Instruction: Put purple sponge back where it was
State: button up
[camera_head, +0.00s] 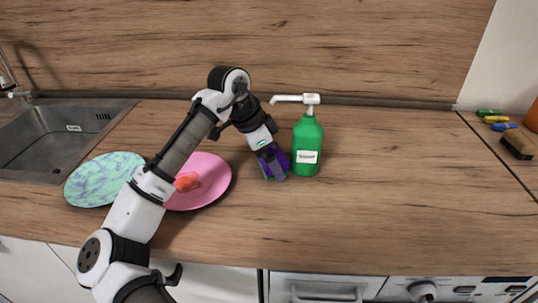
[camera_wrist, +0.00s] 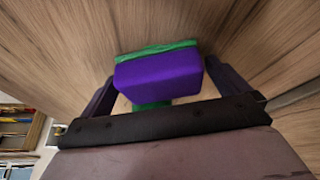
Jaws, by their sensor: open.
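The purple sponge (camera_wrist: 158,75) shows in the wrist view between the two fingers of my gripper (camera_wrist: 165,88), with a green layer along its far edge. A gap shows between the sponge and the right finger; contact on the left is hard to tell. In the head view my gripper (camera_head: 274,172) points down at the counter, just left of the green soap bottle, and partly hides the sponge (camera_head: 284,157). The jaws are open around the sponge, which appears to be at counter level.
A green soap bottle (camera_head: 307,145) with a white pump stands close to the right of my gripper. A pink plate (camera_head: 213,184) with a red item (camera_head: 187,181) and a marbled plate (camera_head: 100,180) lie left, near the sink (camera_head: 50,140).

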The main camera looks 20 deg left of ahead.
jog(key=v, duration=1.2)
jog(key=shift+b, duration=0.45)
jog(key=shift+r, duration=0.1)
